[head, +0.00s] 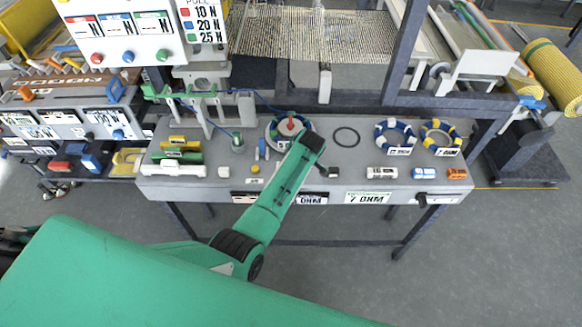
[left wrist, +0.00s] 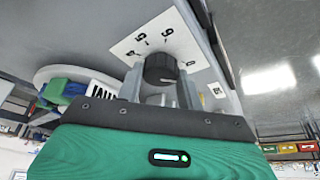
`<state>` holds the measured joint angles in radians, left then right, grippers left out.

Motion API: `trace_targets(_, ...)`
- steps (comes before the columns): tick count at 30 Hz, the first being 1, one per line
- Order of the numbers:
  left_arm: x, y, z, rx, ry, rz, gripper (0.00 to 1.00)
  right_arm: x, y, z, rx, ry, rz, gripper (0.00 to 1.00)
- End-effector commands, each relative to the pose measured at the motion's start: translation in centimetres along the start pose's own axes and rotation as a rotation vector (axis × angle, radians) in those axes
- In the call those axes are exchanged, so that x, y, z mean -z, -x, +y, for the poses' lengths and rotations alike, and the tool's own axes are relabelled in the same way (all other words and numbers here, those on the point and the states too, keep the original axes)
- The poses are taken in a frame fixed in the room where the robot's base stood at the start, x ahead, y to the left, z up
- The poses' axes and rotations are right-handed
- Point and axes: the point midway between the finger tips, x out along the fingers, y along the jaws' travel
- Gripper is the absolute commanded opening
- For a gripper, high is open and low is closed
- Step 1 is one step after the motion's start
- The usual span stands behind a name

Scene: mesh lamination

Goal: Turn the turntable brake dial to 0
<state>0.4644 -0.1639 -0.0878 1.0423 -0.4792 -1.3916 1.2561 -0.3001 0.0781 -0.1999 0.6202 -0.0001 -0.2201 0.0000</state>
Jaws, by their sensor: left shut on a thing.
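The brake dial is a dark ribbed knob (left wrist: 161,69) on a white plate with printed black numerals (left wrist: 178,38), seen in the left wrist view. My left gripper (left wrist: 163,92) is shut on this knob, with a grey finger on each side of it. Several numerals show around the knob's far side, some tilted; I cannot tell which one the knob points to. Part of the plate is hidden by the knob and fingers. In the head view my green left arm reaches over the bench and hides the dial. My right gripper is not in view.
The turntable (head: 272,133) with coloured pieces stands by my arm on the grey bench (head: 350,184). A metal frame with a mesh rises behind. Small blocks line the front right.

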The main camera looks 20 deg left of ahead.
Motion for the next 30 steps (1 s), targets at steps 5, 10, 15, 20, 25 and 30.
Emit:
trace_targets(5, 0.06, 0.06, 0.1, 0.007, 0.022, 0.001, 0.15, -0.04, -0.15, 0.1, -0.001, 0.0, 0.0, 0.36)
trace_targets(10, 0.1, 0.07, 0.08, 0.008, 0.025, 0.002, 0.15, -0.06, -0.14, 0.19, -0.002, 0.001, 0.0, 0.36)
trace_targets(15, 0.11, 0.08, 0.08, 0.008, 0.025, 0.002, 0.15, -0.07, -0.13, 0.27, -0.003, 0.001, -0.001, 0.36)
trace_targets(20, 0.1, 0.07, 0.07, 0.008, 0.025, 0.001, 0.59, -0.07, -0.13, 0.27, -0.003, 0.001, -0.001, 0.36)
trace_targets(25, 0.06, 0.03, 0.04, 0.009, 0.024, 0.001, 0.59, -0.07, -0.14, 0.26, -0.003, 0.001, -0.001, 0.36)
trace_targets(30, 0.28, 0.28, 0.04, 0.009, 0.024, 0.0, 0.59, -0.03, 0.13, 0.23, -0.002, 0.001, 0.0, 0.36)
